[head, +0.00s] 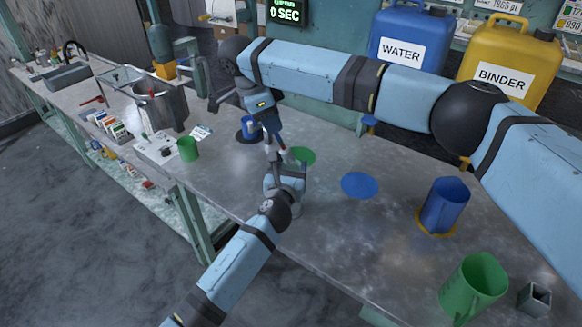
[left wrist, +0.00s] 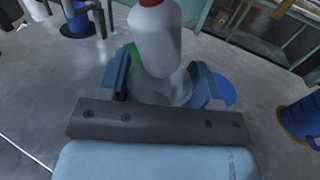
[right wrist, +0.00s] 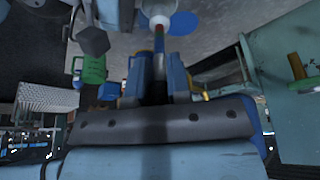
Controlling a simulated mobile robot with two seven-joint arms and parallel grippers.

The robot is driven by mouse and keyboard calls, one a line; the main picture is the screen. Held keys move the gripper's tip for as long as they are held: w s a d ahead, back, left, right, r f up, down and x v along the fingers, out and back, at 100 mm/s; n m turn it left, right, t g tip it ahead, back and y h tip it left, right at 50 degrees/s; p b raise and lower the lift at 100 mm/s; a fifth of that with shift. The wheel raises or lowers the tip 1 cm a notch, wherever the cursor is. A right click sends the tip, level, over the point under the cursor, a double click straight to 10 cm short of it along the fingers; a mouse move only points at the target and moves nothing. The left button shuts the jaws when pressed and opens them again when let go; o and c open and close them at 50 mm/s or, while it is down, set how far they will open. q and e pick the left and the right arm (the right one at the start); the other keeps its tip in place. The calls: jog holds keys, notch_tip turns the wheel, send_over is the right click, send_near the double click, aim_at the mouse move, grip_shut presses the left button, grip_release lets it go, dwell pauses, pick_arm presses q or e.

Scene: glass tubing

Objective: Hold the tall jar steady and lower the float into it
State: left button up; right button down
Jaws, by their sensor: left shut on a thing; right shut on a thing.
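The tall jar (left wrist: 165,92) is clear glass and stands between the fingers of my left gripper (head: 286,174) near the front of the bench. That gripper is shut on the jar; my gripper hides most of it in the head view. The float has a pale bulb (left wrist: 156,42) with a red part above it, and its coloured stem (right wrist: 158,58) shows in the right wrist view. My right gripper (head: 271,150) is shut on the stem above the jar. The bulb overlaps the jar mouth and looks slightly tilted; I cannot tell how far inside it is.
A green disc (head: 303,156) lies just behind the jar and a blue disc (head: 360,185) to its right. A blue mug (head: 445,205), a green mug (head: 474,287) and a square grey holder (head: 534,300) stand right. A blue container (head: 249,127) stands behind; a steel pot (head: 160,106) is left.

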jog(key=shift+f, duration=2.1)
jog(key=c, duration=1)
grip_release()
jog(key=shift+r, duration=0.1)
jog(key=v, duration=1.2)
